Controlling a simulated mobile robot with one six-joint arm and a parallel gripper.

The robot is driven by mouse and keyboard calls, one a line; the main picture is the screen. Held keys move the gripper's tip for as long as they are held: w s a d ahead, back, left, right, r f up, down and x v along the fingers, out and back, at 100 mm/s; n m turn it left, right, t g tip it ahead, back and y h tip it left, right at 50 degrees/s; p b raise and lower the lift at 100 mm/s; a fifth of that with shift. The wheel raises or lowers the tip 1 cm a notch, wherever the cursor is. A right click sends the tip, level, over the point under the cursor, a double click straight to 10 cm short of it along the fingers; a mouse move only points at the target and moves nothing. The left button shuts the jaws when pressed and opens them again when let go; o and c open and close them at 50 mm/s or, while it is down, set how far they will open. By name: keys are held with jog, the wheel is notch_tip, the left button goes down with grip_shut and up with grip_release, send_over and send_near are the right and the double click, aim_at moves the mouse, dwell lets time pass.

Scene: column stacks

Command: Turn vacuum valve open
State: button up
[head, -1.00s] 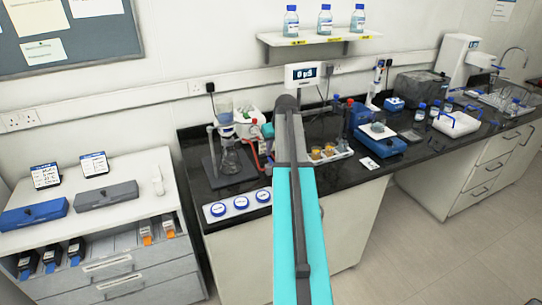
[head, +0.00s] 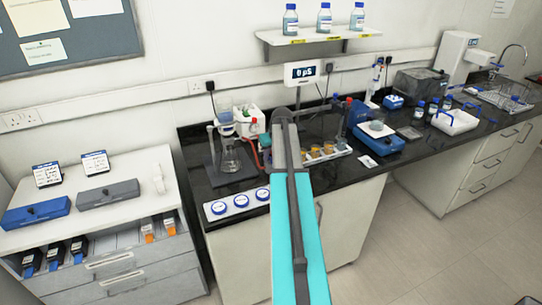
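A filtration set with a glass flask (head: 230,157) and a funnel on top (head: 226,124) stands on a dark base at the left end of the black bench. A white pump-like unit (head: 247,119) stands behind it. Red tubing (head: 254,153) runs down beside the flask toward my arm. I cannot make out a vacuum valve; it may be small or hidden by my arm. My arm reaches over the bench front, its far end just right of the flask. A small teal part shows beside that end. My gripper's fingers are hidden, so their state does not show.
Round blue-rimmed dishes (head: 240,201) lie on a white strip at the bench's front left edge. A rack with amber jars (head: 328,150) and a blue balance (head: 379,142) stand right of my arm. A low white cabinet (head: 140,225) stands to the left.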

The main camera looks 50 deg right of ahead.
grip_shut()
jog(key=shift+f+n+b, duration=0.1)
jog(key=shift+n+b, duration=0.4)
jog(key=shift+b, duration=0.05)
jog(key=n+y+b, duration=0.1)
jog(key=n+b, duration=0.1)
jog(key=n, duration=0.1)
jog(key=shift+d+f+y+b, duration=0.1)
jog(key=shift+d+y+b, duration=0.25)
jog(key=shift+y, duration=0.05)
jog(key=n+b, duration=0.1)
jog(key=n+y+b, duration=0.1)
jog(key=n, duration=0.1)
jog(key=shift+d+n, duration=0.2)
jog(key=shift+n, duration=0.1)
jog(key=n+y+b, duration=0.1)
jog(key=n+b, duration=0.1)
jog(key=n+y+b, duration=0.1)
jog(key=n, duration=0.2)
jog(key=shift+w+d+g+b, duration=0.2)
jog(key=shift+g+b, duration=0.2)
jog(key=n+g+b, duration=0.1)
jog(key=n, duration=0.1)
jog(key=n+y+b, duration=0.1)
jog(key=n, duration=0.2)
jog(key=shift+w+g, duration=0.1)
jog(key=shift+g, duration=0.3)
jog(key=shift+r+n, duration=0.2)
jog(key=shift+n, duration=0.1)
grip_release()
